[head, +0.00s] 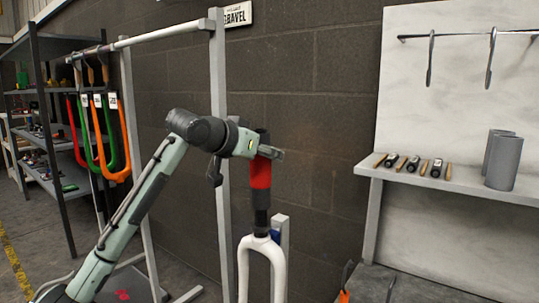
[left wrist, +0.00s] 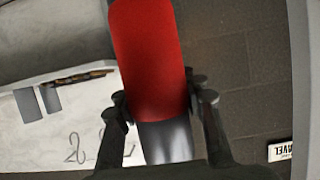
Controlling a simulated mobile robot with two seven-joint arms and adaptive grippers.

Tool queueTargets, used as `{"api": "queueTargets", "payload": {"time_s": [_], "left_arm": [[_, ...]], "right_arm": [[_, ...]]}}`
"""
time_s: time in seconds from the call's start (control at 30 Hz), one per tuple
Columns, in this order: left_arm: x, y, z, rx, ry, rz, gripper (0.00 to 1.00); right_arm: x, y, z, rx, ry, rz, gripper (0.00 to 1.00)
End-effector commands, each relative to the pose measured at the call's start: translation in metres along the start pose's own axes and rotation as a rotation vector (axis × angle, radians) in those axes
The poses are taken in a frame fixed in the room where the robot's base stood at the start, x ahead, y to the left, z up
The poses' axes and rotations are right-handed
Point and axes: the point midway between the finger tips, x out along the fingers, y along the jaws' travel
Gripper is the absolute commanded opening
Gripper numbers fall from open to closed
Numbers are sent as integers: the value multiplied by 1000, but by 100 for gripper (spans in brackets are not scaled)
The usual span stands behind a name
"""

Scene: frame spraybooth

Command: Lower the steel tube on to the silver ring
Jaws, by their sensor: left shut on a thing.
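The steel tube, dark grey with a red sleeve (head: 261,174), stands upright above the white fork (head: 262,248) in the head view. My left gripper (head: 268,152) is shut on it near its upper part. In the left wrist view the red sleeve (left wrist: 148,50) and bare steel (left wrist: 167,140) of the tube lie between the fingers of my left gripper (left wrist: 160,105). The tube's lower part is in line with the fork's stem, just above the crown. I cannot make out the silver ring or whether the tube touches it. My right gripper is not in view.
A grey upright post (head: 219,150) of the hanging rack stands close left of the tube. Orange and green forks (head: 118,150) hang further left. At right a shelf (head: 440,180) holds grey cylinders (head: 503,162) and small tools. A dark block wall is behind.

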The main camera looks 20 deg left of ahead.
Motion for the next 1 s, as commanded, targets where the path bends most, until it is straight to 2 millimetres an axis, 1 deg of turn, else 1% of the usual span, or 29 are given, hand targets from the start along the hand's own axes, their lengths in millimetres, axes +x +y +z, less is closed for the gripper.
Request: {"api": "queueTargets", "payload": {"time_s": [1.0], "left_arm": [[14, 0, 34, 1, 5, -1, 0]], "right_arm": [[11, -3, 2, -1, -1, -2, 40]]}}
